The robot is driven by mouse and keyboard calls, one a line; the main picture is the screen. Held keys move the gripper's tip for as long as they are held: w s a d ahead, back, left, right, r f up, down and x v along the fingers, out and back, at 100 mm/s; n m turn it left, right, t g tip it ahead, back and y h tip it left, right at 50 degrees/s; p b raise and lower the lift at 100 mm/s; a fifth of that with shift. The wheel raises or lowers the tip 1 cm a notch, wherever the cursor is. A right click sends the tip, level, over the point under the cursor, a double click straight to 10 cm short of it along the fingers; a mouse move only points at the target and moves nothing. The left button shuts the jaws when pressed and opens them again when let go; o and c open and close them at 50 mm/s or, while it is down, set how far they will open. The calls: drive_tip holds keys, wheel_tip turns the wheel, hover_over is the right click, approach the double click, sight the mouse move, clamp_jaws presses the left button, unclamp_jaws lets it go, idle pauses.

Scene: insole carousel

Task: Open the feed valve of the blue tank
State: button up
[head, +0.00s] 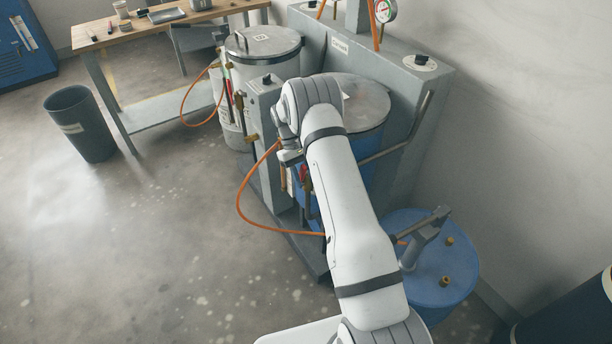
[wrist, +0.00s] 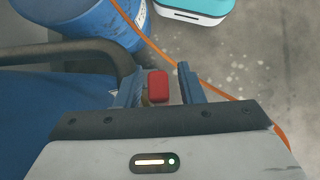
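The blue tank (head: 362,150) stands behind my arm in the head view, under a round grey lid (head: 368,104). Its blue side also fills the left of the wrist view (wrist: 45,125). A red block (wrist: 158,87), seemingly the valve's handle, lies between the fingers of my gripper (wrist: 160,84) in the wrist view. The fingers are apart, with a clear gap on the right of the red block. It is closer to the left finger; contact there cannot be told. In the head view my arm hides most of the gripper and the valve area.
A white tank (head: 270,70) stands behind the blue tank. An orange hose (head: 240,205) loops out over the floor. A blue drum (head: 430,275) stands at the right. A dark curved bar (wrist: 75,50) runs close to the left of the fingers.

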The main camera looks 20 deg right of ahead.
drive_tip(key=shift+r, duration=0.1)
wheel_tip(320, 180, up, 10)
drive_tip(key=shift+f+b, duration=0.1)
drive_tip(key=shift+b, duration=0.8)
